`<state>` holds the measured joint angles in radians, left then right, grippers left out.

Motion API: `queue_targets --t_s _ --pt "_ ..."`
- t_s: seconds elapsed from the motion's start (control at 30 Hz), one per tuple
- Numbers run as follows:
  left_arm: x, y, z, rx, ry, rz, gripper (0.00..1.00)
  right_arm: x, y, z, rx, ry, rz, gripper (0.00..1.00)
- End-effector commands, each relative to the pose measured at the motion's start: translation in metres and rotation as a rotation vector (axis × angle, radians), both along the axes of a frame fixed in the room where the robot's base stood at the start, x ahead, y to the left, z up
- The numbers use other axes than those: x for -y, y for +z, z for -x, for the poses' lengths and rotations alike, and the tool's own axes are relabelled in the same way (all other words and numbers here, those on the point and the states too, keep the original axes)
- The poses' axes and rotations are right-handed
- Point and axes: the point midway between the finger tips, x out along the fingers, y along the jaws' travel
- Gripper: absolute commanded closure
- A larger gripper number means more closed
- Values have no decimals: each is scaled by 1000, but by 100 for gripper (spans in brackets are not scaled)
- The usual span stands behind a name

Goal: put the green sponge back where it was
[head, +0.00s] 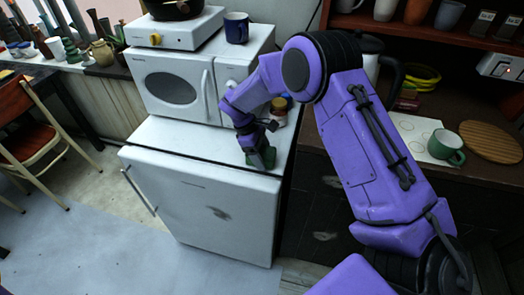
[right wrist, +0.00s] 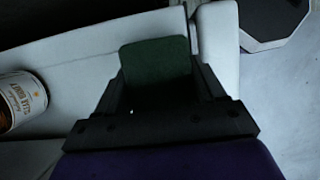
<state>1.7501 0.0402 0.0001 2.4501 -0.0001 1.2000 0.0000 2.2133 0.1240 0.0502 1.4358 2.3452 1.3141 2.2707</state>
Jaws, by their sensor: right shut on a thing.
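My right gripper (head: 262,152) reaches down over the front right part of the white fridge top (head: 190,141). It is shut on the green sponge (head: 266,158), which shows only as a small dark green patch in the head view. In the right wrist view the sponge (right wrist: 157,62) stands between the two dark fingers of the right gripper (right wrist: 160,85). I cannot tell whether the sponge touches the fridge top. My left gripper is not in view.
A labelled jar (head: 279,108) stands behind the gripper; it also shows in the right wrist view (right wrist: 20,100). A white microwave (head: 165,88) takes up the back of the fridge top. A green mug (head: 446,147) and a round wooden board (head: 490,141) are on the right counter.

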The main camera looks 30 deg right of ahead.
Motion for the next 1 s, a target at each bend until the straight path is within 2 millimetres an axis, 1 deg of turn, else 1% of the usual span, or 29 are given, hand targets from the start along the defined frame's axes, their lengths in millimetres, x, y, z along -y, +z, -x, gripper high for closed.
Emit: queue_targets --t_s 0.23,0.27,0.3,0.33,0.57,0.67,0.73,0.87,1.0 --pt "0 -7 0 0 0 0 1 0 -5 0 -1 0 -1 55" --pt "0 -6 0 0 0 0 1 0 -4 0 -1 0 -1 24" --pt "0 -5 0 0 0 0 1 0 -3 0 0 0 0 11" --pt "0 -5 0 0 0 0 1 0 -3 0 -1 0 -1 5" --pt "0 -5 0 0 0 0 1 0 -3 0 0 0 0 5" --pt "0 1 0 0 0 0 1 0 2 0 -1 1 0 5" --pt "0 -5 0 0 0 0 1 -3 6 -3 3 1 0 5" --pt "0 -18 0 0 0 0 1 -10 33 -13 6 1 0 5" --pt "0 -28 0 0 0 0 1 -20 68 -24 7 0 0 5"
